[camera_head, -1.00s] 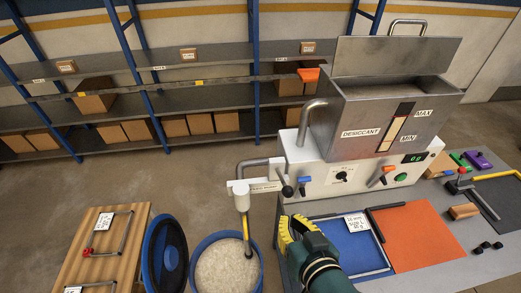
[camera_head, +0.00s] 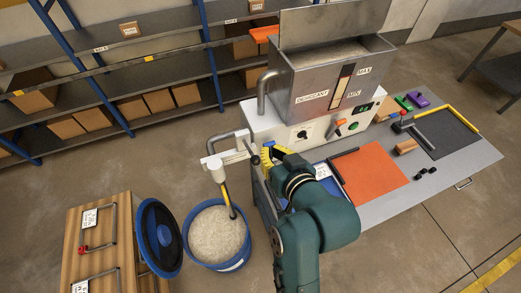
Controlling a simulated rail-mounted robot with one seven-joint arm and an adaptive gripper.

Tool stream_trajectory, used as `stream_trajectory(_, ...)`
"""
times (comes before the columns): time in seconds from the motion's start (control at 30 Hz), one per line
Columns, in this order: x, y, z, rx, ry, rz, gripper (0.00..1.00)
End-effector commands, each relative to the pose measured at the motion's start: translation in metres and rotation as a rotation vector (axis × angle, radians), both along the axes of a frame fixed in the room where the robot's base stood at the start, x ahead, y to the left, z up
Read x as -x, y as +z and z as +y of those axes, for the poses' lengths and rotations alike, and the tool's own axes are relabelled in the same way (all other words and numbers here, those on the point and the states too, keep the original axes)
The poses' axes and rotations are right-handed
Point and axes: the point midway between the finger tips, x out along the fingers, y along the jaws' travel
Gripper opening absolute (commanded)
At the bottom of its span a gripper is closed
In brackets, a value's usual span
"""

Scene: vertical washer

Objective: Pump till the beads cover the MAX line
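The grey desiccant hopper (camera_head: 308,84) stands on a white machine (camera_head: 285,128) with its lid raised. Its sight gauge (camera_head: 341,88) is pale below and dark on top; the pale level looks between the MIN label (camera_head: 354,93) and MAX label (camera_head: 364,70), nearer MAX. A blue bucket of pale beads (camera_head: 217,236) stands on the floor with a suction hose (camera_head: 228,200) dipping in. My gripper (camera_head: 268,155), with yellow fingers, is at the pump lever (camera_head: 255,160) on the machine's left side. Whether it grips the lever is hidden.
An orange mat (camera_head: 369,172) and a dark tray (camera_head: 446,135) lie on the bench right of my arm. The blue bucket lid (camera_head: 160,237) leans beside a wooden crate (camera_head: 71,235) at left. Shelves with cartons (camera_head: 94,117) stand behind.

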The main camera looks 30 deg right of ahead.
Motion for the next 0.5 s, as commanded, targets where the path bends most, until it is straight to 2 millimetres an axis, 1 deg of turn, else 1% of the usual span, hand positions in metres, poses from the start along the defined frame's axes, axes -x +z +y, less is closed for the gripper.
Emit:
stream_trajectory(0.03, -0.011, -0.003, 0.0, 0.0, 0.003, 0.002, 0.0)
stream_trajectory(0.27, -0.057, -0.024, -0.003, 0.0, 0.002, 0.002, 0.0)
stream_trajectory(0.3, -0.059, -0.031, -0.002, -0.001, 0.002, 0.006, 0.0)
stream_trajectory(0.4, -0.053, -0.049, 0.001, 0.0, 0.001, 0.005, 0.0)
stream_trajectory(0.5, -0.052, -0.059, 0.003, 0.0, 0.0, 0.002, 0.0)
